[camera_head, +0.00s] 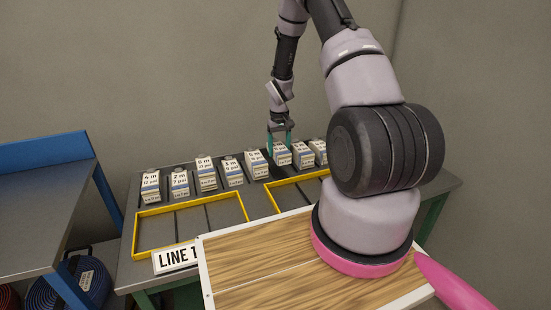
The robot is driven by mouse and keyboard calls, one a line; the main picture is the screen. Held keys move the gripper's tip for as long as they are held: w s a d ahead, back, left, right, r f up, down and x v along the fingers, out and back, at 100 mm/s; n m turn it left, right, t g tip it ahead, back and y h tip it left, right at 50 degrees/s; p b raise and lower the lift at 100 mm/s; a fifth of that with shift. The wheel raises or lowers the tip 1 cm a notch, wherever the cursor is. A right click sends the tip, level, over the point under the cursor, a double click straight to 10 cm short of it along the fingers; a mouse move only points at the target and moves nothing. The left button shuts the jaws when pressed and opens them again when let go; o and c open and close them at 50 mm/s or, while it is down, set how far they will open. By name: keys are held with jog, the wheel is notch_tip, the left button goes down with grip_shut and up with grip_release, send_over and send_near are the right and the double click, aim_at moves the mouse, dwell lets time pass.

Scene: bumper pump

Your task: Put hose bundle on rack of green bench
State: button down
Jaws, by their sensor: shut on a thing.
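The green bench (150,292) has a dark top and green legs. A row of white labelled packs marked with lengths in metres, such as one pack (207,174), stands along its back in a dark rack. My gripper (279,142) has teal fingers pointing down at this row, right of its middle. It is shut on a labelled pack (282,157), which looks level with its neighbours. Whether the pack touches the rack is too small to tell. A blue coiled hose (88,282) with a white label lies under the blue bench at left; I cannot tell which item is the task's hose bundle.
Two yellow-framed areas, such as the left frame (190,224), lie empty in front of the packs. A blue bench (40,185) is at left. A red coil (8,298) shows below it. My arm hides the bench's right part.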

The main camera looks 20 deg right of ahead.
jog(key=shift+f, duration=1.85)
jog(key=shift+f, duration=0.15)
grip_release()
